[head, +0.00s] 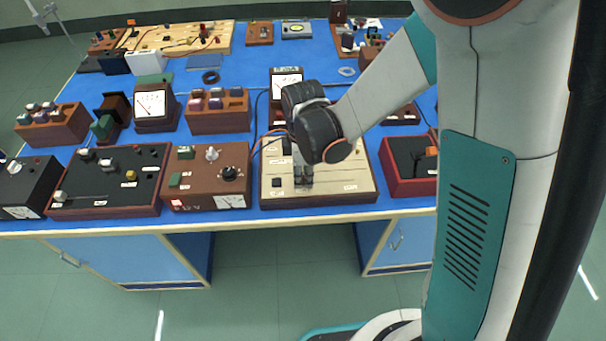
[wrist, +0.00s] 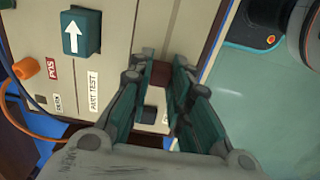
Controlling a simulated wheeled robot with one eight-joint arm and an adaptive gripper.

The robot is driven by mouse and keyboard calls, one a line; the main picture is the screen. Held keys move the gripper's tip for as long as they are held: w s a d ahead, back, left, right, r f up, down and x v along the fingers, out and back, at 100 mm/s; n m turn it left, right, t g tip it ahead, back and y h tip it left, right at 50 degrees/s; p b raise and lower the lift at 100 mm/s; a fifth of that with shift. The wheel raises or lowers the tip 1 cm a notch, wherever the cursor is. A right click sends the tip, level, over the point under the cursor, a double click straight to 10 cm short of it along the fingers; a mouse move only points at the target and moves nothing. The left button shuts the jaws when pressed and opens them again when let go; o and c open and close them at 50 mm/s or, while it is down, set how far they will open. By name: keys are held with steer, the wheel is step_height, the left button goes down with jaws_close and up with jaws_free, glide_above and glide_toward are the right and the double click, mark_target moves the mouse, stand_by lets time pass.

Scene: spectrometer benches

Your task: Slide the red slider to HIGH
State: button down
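A small dark red-brown block (wrist: 160,72), which may be the red slider, sits on a beige panel between my fingertips in the wrist view. My gripper (wrist: 162,66) points down at the panel with its two green fingers apart, one on each side of the block. I cannot tell whether they touch it. In the head view my gripper (head: 304,187) is low over the beige-topped box (head: 345,176) and hides the block. No HIGH label is readable.
A brown control box (head: 206,176) stands left, a red-edged box (head: 408,167) right, a meter (head: 287,84) behind.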

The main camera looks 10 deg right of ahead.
mark_target(349, 180)
steer(key=d+b, duration=0.1)
steer(key=d, duration=1.1)
steer(key=shift+s+d, duration=0.2)
steer(key=c, duration=1.5)
jaws_free()
steer(key=shift+d, duration=0.15)
steer(key=shift+r, duration=0.55)
step_height(349, 180, up, 11)
steer(key=shift+f, duration=0.1)
